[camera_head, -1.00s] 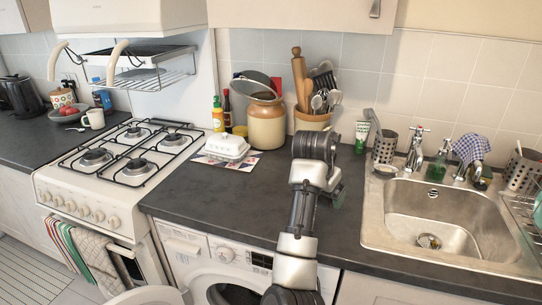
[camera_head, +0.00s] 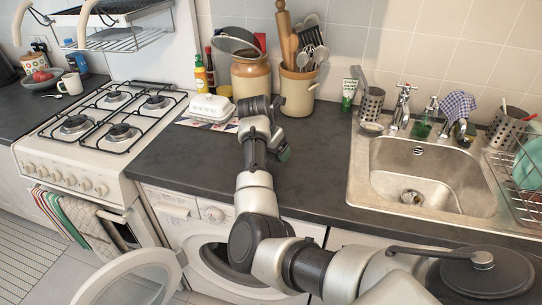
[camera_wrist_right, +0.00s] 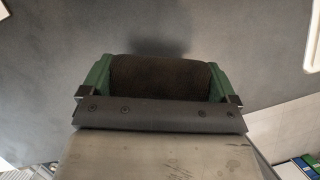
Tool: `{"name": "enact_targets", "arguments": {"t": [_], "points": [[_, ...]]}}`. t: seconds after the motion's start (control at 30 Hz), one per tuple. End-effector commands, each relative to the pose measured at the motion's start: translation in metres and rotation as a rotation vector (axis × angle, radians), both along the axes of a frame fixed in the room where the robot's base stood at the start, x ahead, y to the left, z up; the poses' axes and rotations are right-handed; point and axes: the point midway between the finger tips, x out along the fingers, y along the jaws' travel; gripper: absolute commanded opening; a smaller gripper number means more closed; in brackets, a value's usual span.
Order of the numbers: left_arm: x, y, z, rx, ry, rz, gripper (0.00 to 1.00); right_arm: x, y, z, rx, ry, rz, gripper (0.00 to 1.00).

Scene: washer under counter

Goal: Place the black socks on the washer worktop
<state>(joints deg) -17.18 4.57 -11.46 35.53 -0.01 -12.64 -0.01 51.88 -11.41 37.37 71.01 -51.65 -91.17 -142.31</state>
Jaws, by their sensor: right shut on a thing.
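The black socks show in the right wrist view as a dark brown-black rolled bundle (camera_wrist_right: 160,78). My right gripper (camera_wrist_right: 160,84) is shut on them, with a green finger on each side. In the head view my right gripper (camera_head: 284,154) is over the dark worktop (camera_head: 320,160) above the washer (camera_head: 185,225). The socks are hidden there by my arm. The wrist view shows the grey worktop surface (camera_wrist_right: 50,60) beyond the socks, with a shadow near them. I cannot tell whether they touch it. My left gripper is not in view.
The washer's round door (camera_head: 130,278) stands open. A white butter dish (camera_head: 212,108), a brown-and-cream jar (camera_head: 251,78) and a utensil pot (camera_head: 298,92) stand at the back. The hob (camera_head: 100,118) is left, the sink (camera_head: 425,175) right. The middle worktop is clear.

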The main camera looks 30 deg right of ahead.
Motion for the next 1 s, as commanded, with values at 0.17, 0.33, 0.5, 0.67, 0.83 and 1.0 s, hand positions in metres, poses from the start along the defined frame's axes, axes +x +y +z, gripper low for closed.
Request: {"name": "enact_targets", "arguments": {"t": [0.17,0.33,0.5,0.67,0.83,1.0], "points": [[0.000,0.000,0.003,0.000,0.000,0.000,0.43,-0.001,0.001,-0.026,0.002,0.003,0.001,0.67],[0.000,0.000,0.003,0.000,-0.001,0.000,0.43,-0.001,0.000,-0.031,0.001,0.002,0.001,0.67],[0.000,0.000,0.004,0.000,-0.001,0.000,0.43,-0.001,0.000,-0.031,0.000,0.002,0.000,0.67],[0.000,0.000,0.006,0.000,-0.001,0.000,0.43,-0.001,0.000,-0.034,0.000,0.002,0.000,0.99],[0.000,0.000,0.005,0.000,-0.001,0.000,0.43,-0.001,0.000,-0.034,0.000,0.002,0.000,1.00],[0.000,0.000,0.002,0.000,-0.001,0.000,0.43,-0.001,0.001,-0.028,0.001,0.000,0.000,1.00]]}}
